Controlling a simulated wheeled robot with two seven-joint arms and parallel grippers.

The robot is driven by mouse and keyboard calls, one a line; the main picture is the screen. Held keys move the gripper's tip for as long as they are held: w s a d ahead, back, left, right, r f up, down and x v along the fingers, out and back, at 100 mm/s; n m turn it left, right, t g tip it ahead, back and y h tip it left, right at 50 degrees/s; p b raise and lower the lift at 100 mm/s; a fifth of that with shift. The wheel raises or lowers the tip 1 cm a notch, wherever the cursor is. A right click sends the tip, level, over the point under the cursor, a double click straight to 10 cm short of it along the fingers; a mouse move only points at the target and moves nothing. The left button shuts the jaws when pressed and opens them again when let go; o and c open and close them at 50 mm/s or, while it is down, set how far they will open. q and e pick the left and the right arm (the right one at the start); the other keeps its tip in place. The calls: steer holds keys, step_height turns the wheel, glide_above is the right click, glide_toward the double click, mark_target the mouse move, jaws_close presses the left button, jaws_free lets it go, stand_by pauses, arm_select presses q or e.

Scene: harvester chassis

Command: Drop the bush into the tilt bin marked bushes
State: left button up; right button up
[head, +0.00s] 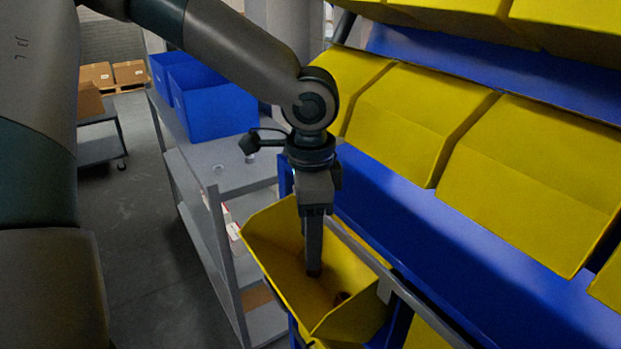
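My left gripper (313,272) points down into an open, tilted-out yellow tilt bin (275,226). Its fingertips are inside the bin's mouth, seen edge-on, so the gap between them does not show. A small brown, rounded piece (341,298), which looks like a bush, is low in the bin, just right of and below the fingertips. It appears apart from the fingers. Whether anything is between the fingers cannot be seen. No marking on the bin is readable from here. My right gripper is not in view.
Shut yellow bins (420,115) fill the blue rack (450,235) on the right, close to the arm. A grey shelf cart (190,165) with blue crates (215,105) stands behind left. Cartons (112,74) sit farther back. The floor at left is clear.

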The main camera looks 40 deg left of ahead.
arm_select(q)
step_height(320, 180, up, 16)
steer(key=b, duration=0.2)
steer(key=shift+r, duration=0.25)
stand_by(1.4)
